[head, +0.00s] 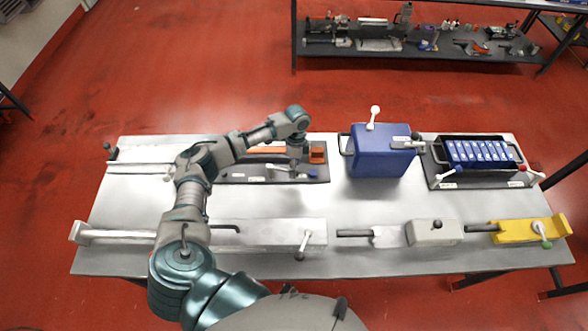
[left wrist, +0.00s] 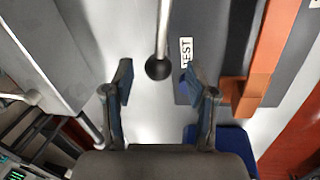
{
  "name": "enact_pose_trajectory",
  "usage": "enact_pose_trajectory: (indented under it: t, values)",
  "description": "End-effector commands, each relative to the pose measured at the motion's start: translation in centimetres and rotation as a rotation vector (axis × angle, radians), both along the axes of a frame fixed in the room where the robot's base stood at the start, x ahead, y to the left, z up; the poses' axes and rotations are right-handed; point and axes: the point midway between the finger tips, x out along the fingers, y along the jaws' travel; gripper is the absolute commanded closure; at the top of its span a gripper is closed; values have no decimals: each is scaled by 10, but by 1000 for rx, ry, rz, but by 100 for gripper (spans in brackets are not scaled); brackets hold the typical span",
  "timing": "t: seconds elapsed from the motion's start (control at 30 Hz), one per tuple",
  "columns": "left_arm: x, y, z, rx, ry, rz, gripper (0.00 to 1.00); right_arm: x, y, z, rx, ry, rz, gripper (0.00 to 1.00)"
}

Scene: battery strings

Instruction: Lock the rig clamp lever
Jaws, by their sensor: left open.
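The lever (left wrist: 162,30) is a pale metal rod with a dark ball knob (left wrist: 158,69) at its end. In the left wrist view it comes in from the top, and the knob lies between and a little beyond my fingertips. My left gripper (left wrist: 155,80) is open, with a finger on either side of the knob's line and clear gaps to it. In the head view my left gripper (head: 297,172) is over the right part of the dark board (head: 232,174), and it partly hides the lever there. My right gripper is not in view.
The dark board bears a TEST label (left wrist: 186,52) and an orange fixture (left wrist: 262,85). A blue box (head: 380,155) stands to the right, beside a tray of blue cells (head: 480,153). A grey slab (head: 265,232) with another lever (head: 304,243) lies in front.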

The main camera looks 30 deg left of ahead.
Motion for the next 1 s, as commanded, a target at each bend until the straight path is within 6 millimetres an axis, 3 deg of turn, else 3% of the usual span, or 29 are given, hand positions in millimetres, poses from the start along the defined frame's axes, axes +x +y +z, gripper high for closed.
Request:
enact_pose_trajectory:
  t: [0.2,0.47,0.7,1.0]
  values:
    - [-3,0,-17,0,0,-1,43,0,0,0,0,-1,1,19]
    - [-3,0,-19,-1,0,0,43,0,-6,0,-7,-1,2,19]
    - [-3,0,-18,-1,0,-1,100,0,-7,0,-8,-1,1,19]
    - [-2,0,-18,0,0,8,100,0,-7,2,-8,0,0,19]
